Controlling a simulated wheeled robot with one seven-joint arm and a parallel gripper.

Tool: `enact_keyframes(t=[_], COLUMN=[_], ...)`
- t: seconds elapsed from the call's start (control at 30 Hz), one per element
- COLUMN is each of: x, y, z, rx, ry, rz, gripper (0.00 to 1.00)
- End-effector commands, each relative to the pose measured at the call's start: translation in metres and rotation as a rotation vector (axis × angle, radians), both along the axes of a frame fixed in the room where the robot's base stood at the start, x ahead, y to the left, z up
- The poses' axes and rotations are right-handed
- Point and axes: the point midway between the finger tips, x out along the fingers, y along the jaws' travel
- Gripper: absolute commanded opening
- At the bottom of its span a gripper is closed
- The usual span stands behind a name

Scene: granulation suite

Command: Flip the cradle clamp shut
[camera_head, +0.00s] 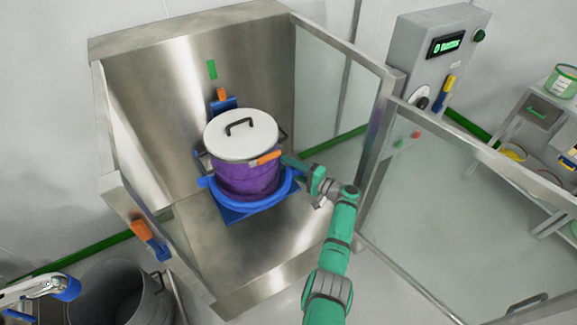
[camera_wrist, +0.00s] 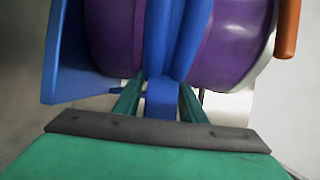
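A purple drum with a white lid (camera_head: 240,134) stands upright in the blue cradle (camera_head: 240,212) inside the steel enclosure. Blue curved bands (camera_head: 265,206) run around the drum's lower front; which one is the clamp arm is hard to tell here. In the wrist view, two blue bands (camera_wrist: 190,40) lie side by side across the purple drum (camera_wrist: 225,45). My gripper (camera_wrist: 161,98) has its green fingers on either side of a short blue clamp tab (camera_wrist: 161,103), seemingly against it. In the head view, my gripper (camera_head: 289,166) is at the cradle's right side; its fingertips are small there.
The glass door (camera_head: 470,210) stands open on the right, close to my arm. A grey control box (camera_head: 440,60) stands behind at right. A dark bin (camera_head: 112,295) stands at lower left. The enclosure floor in front is clear.

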Motion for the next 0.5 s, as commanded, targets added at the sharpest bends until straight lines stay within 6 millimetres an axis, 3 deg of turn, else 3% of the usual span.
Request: enact_keyframes(t=[0.27,0.5], x=[-0.005,-0.030], y=[-0.019,-0.042], z=[0.000,0.000], rx=[0.001,0.000], ry=[-0.001,0.000], rz=[-0.019,-0.012], gripper=[0.38,0.38])
